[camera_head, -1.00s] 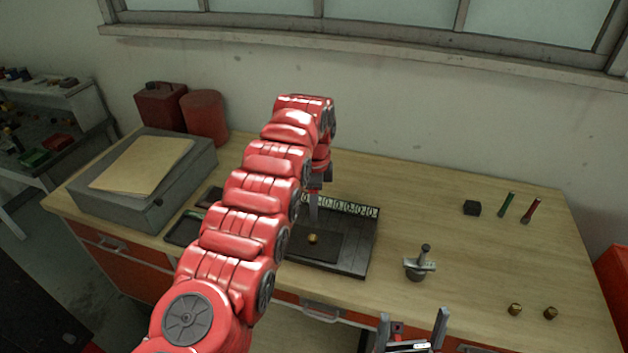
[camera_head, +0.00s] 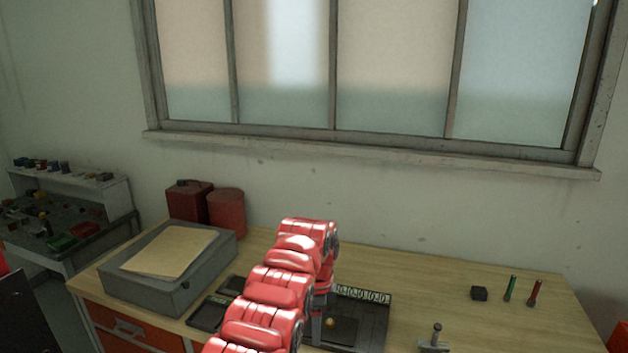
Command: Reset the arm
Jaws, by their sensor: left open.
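My red left arm reaches over the workbench (camera_head: 432,285). My left gripper (camera_head: 316,325) points down over the black tray (camera_head: 374,322), mostly hidden behind the arm; its jaws are open. A small brass piece (camera_head: 330,322) shows on the tray beside the gripper, apart from it as far as I can see. A grey valve part (camera_head: 435,340) stands to the right of the tray, cut by the bottom edge. My right gripper is out of view.
A grey box (camera_head: 155,285) with a tan folder and red cans (camera_head: 227,213) stand at the back left. A black block (camera_head: 479,293), a green cylinder (camera_head: 510,288) and a red cylinder (camera_head: 534,293) are at the right. The wall and window (camera_head: 390,70) are behind.

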